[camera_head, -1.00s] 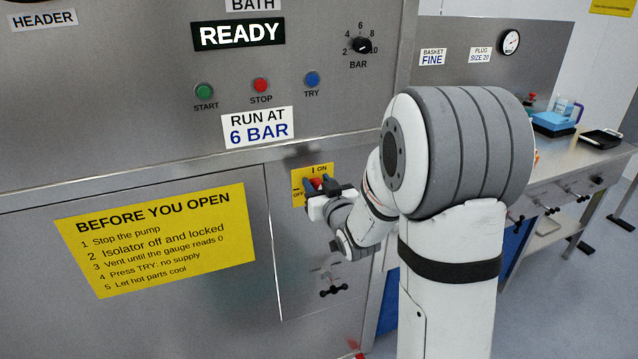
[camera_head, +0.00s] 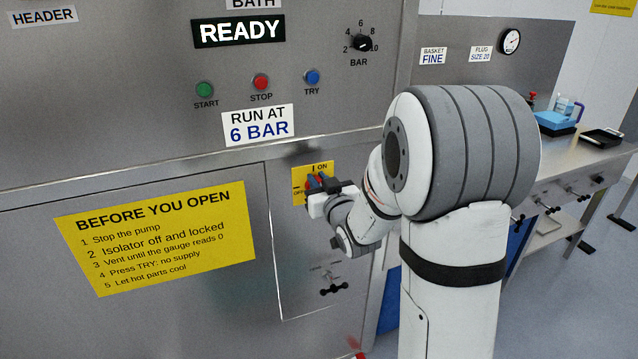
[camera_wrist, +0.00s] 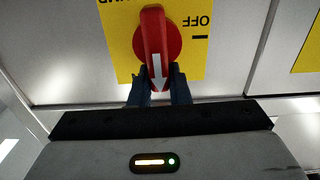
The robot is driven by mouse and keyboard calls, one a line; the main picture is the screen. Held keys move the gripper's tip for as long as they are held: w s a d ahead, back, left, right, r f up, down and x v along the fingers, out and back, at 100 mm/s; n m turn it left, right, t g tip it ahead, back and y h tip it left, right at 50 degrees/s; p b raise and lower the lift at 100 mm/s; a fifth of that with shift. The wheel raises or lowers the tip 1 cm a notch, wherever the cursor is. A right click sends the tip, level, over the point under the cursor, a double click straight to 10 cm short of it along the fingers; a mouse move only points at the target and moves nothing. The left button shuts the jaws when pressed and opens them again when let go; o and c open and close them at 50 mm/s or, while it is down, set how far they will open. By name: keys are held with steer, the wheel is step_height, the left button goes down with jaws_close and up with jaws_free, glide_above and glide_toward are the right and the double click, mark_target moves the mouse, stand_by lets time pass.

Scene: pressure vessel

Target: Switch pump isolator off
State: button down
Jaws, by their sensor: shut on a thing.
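The pump isolator is a red rotary handle (camera_wrist: 158,40) with a white arrow, on a yellow plate (camera_wrist: 120,35) marked ON at the top and OFF at the left in the head view. In the wrist view the plate's lettering is upside down. The arrow points down the picture, tilted slightly right, close to the ON direction. My gripper (camera_wrist: 160,88) has its blue fingers shut on the arrow end of the handle, one on each side. In the head view my gripper (camera_head: 318,186) is at the plate (camera_head: 299,174) and partly covers the handle. The ON mark is hidden in the wrist view.
A small black valve handle (camera_head: 333,289) is below the isolator on the same panel. START (camera_head: 204,91), STOP (camera_head: 261,84) and TRY (camera_head: 312,78) buttons are above. A yellow instruction sign (camera_head: 160,238) is to the left. A bench (camera_head: 570,160) stands at the right.

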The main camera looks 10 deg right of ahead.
mark_target(304, 188)
steer(key=f+n+b, duration=0.1)
steer(key=b, duration=0.2)
steer(key=f+n+b, duration=0.1)
steer(key=n+b, duration=0.1)
steer(key=b, duration=0.1)
steer(key=shift+s+a+b, duration=0.15)
steer(key=shift+a+b, duration=0.25)
steer(key=n+b, duration=0.3)
steer(key=b, duration=0.3)
steer(key=a+f+n+b, duration=0.1)
steer(key=n+b, duration=0.3)
steer(key=b, duration=0.2)
steer(key=n+b, duration=0.3)
steer(key=b, duration=0.3)
steer(key=shift+a+f+n+b, duration=0.35)
steer(key=shift+a+n, duration=0.05)
steer(key=n+b, duration=0.2)
steer(key=b, duration=0.1)
steer(key=shift+f+n, duration=0.1)
steer(key=shift+n, duration=0.2)
steer(key=shift+n+b, duration=0.5)
steer(key=shift+n, duration=0.1)
